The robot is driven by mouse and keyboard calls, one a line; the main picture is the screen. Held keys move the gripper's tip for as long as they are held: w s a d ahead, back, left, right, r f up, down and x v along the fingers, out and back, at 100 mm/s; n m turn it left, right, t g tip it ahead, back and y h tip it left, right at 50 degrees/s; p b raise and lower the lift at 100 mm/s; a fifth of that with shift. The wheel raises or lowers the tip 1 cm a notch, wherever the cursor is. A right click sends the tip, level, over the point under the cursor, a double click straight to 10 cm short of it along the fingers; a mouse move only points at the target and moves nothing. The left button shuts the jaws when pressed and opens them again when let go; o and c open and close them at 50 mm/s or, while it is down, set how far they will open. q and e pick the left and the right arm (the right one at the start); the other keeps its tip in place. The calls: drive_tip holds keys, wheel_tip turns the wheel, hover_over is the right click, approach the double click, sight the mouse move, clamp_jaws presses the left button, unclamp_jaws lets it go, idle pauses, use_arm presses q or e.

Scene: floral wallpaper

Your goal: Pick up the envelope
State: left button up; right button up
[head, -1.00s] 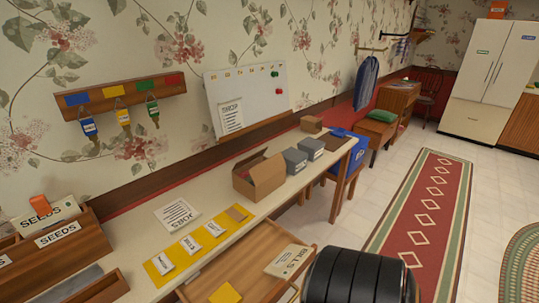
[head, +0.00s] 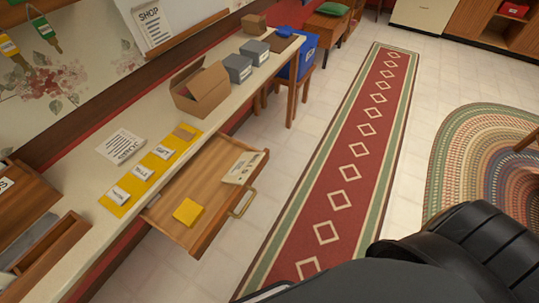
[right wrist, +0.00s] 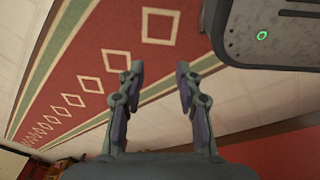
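A cream envelope-like item with dark lettering (head: 243,167) lies flat in the open wooden drawer (head: 232,212), toward its right side near the front handle. I cannot tell for certain that it is an envelope. A yellow pad (head: 187,212) lies in the same drawer, to the left and nearer. My right gripper (right wrist: 160,82) shows in the right wrist view with its two fingers apart and nothing between them, above the floor and red runner. The envelope is not in that view. My left gripper is not in view.
The long counter (head: 88,178) holds a paper sheet (head: 121,146), a yellow mat (head: 121,196) with small labelled cards, an open cardboard box (head: 200,92) and grey boxes (head: 238,68). A blue-covered stool (head: 291,64) stands beyond. The floor around the runner (head: 352,173) is clear.

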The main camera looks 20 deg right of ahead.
drive_tip(key=w+d+r+m+t, duration=0.2)
drive_tip(key=w+d+r, duration=0.25)
drive_tip(key=w, duration=0.25)
drive_tip(key=w+d+r+m+t, duration=0.1)
drive_tip(key=w+d+r+m, duration=0.15)
drive_tip(key=w+d, duration=0.35)
drive_tip(key=w+r+m+t+y+b, duration=0.1)
drive_tip(key=w+r+m+t, duration=0.25)
drive_tip(key=w+r, duration=1.3)
drive_tip(key=w+a+r+m+t+y, duration=0.1)
drive_tip(key=w+a+r+y, duration=0.3)
drive_tip(key=a+r, duration=0.85)
drive_tip(key=y+b, duration=0.1)
drive_tip(key=y, duration=0.2)
approach(254, 168)
drive_tip(key=shift+m, duration=0.4)
drive_tip(key=shift+b+x, duration=1.9)
drive_tip(key=shift+x, duration=2.15)
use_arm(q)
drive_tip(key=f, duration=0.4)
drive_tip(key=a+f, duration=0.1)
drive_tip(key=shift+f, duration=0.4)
